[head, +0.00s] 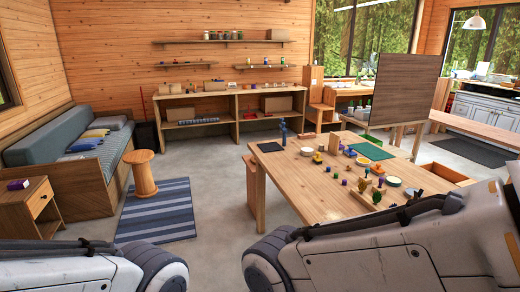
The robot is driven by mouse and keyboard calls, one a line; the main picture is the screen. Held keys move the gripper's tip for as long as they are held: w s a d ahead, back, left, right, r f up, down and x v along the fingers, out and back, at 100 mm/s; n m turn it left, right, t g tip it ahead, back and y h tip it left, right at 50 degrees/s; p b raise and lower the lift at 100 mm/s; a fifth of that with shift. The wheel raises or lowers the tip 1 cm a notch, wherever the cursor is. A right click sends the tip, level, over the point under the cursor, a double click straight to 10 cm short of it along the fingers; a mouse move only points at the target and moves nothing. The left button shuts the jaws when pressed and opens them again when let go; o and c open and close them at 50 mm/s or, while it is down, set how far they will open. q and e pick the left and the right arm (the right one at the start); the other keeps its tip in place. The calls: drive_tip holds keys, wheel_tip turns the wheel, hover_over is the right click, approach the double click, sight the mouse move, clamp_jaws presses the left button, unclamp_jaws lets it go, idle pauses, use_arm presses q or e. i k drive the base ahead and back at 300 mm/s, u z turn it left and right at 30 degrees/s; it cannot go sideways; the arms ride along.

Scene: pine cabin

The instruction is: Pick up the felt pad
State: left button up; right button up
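Two flat pads lie on the wooden table, and I cannot tell for certain which is the felt pad. A green rectangular pad (371,151) lies toward the far right side of the table. A smaller dark pad (270,147) lies at the far left corner. Parts of both my arms cross the bottom of the head view, short of the pads. Neither gripper shows in the picture, so their state is hidden.
The wooden table (310,190) carries several small coloured pieces, pale round dishes and a blue upright figure (283,132) near the dark pad. A large brown board (403,91) stands behind the table. A stool (141,172) and striped rug (157,210) are left. Grey floor between is clear.

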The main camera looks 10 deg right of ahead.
sight(376, 170)
drive_tip(key=i, duration=3.85)
drive_tip(key=z, duration=3.55)
